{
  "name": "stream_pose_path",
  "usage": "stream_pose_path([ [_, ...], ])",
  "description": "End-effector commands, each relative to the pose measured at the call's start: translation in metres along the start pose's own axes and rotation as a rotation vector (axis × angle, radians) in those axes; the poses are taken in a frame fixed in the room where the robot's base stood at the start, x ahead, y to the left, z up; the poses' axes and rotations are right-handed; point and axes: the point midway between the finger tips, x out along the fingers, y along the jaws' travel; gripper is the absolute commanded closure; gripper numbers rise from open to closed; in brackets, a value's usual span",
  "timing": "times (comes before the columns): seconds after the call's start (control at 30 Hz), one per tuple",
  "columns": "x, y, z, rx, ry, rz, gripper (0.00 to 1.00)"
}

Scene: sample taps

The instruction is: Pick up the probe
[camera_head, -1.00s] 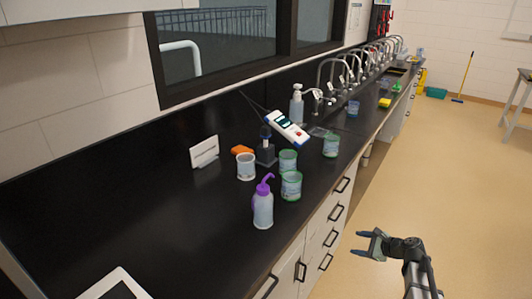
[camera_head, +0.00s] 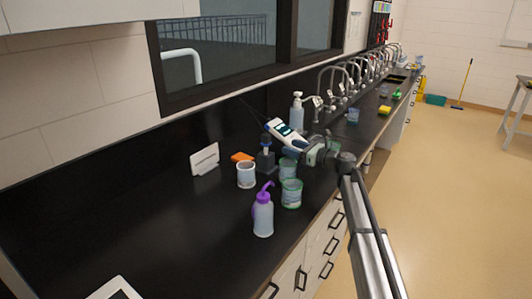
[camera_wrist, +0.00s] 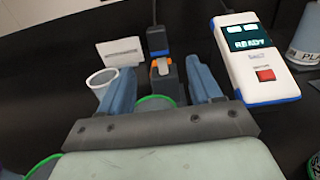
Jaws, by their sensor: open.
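The probe (camera_head: 266,140) is dark with a blue band and stands upright in a small dark stand (camera_head: 266,162) on the black counter. In the wrist view the probe (camera_wrist: 158,40) shows ahead of my gripper, with a cable rising from its top, above the dark stand (camera_wrist: 169,88). The white and blue meter (camera_head: 287,134) stands beside it; in the wrist view the meter (camera_wrist: 258,60) reads READY. My gripper (camera_head: 314,155) is over the counter, to the right of the probe. In the wrist view my gripper (camera_wrist: 160,82) is open, its fingers apart and empty.
Green-rimmed beakers (camera_head: 291,194) stand below and near my gripper. A white cup (camera_head: 246,174), a purple-topped wash bottle (camera_head: 263,214), an orange object (camera_head: 242,157) and a white sign (camera_head: 204,158) are nearby. A soap bottle (camera_head: 297,112) and taps stand behind. The front left counter is mostly clear.

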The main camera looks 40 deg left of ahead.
Motion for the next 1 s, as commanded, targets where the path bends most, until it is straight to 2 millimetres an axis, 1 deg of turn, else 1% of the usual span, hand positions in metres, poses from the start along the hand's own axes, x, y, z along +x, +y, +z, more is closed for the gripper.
stream_pose_path([
  [0.03,0.006,0.000,0.002,0.005,-0.004,0.005,0.36],
  [0.17,0.015,0.002,0.003,0.010,-0.006,0.008,0.36],
  [0.27,0.025,0.001,0.003,0.010,-0.006,0.008,0.36],
  [0.37,0.040,0.001,0.003,0.009,-0.005,0.008,0.36],
  [0.5,0.065,0.001,0.003,0.008,-0.005,0.008,0.36],
  [0.63,0.084,0.001,0.003,0.008,-0.005,0.007,0.36],
  [0.7,0.090,0.002,0.003,0.008,-0.005,0.007,0.36],
  [0.87,0.095,0.002,0.003,0.008,-0.005,0.006,0.36],
  [1.0,0.108,0.002,0.004,0.008,-0.005,0.007,0.36],
])
